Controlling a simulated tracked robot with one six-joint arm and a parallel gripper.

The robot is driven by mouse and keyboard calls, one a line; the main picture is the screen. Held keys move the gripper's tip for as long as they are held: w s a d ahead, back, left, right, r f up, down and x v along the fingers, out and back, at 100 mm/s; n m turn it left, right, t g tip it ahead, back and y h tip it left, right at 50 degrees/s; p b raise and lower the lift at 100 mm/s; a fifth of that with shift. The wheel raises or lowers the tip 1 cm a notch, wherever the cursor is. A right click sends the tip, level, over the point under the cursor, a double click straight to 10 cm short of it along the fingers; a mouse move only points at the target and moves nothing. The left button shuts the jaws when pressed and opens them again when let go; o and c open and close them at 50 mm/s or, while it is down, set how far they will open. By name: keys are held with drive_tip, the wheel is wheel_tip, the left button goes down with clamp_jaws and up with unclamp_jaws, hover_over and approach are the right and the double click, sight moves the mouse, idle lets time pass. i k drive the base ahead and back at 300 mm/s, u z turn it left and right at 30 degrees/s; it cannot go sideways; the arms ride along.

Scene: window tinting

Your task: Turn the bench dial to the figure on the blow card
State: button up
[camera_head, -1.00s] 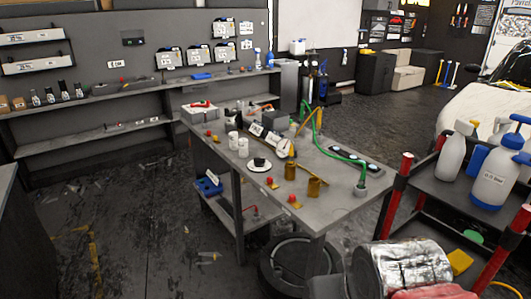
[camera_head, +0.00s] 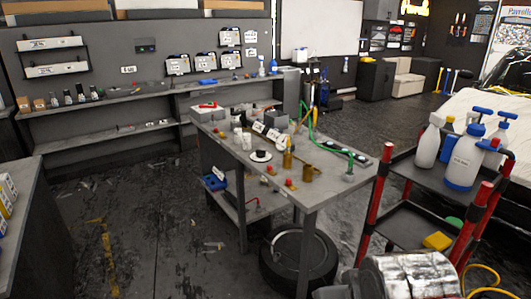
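The grey bench (camera_head: 318,190) stands in the middle of the view. A round black knob on a white disc (camera_head: 261,156), which looks like the dial, sits near its front left edge. Its setting is too small to read. Small white cards (camera_head: 258,128) and (camera_head: 272,134) stand upright behind the knob. Their print cannot be read, and I cannot tell which is the blow card. My gripper is not in view.
A red-posted cart (camera_head: 412,172) with spray bottles (camera_head: 465,157) stands at the right. A tyre (camera_head: 298,258) lies under the bench. Another counter (camera_head: 30,212) stands at the left. Between them is open dark floor (camera_head: 150,220) with scattered litter.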

sight(260, 154)
drive_tip(key=u, duration=0.45)
drive_tip(key=i, duration=0.85)
drive_tip(key=u, duration=0.55)
drive_tip(key=i, duration=1.4)
drive_tip(key=z, duration=0.45)
drive_tip(key=i, duration=0.55)
drive_tip(key=z, duration=0.2)
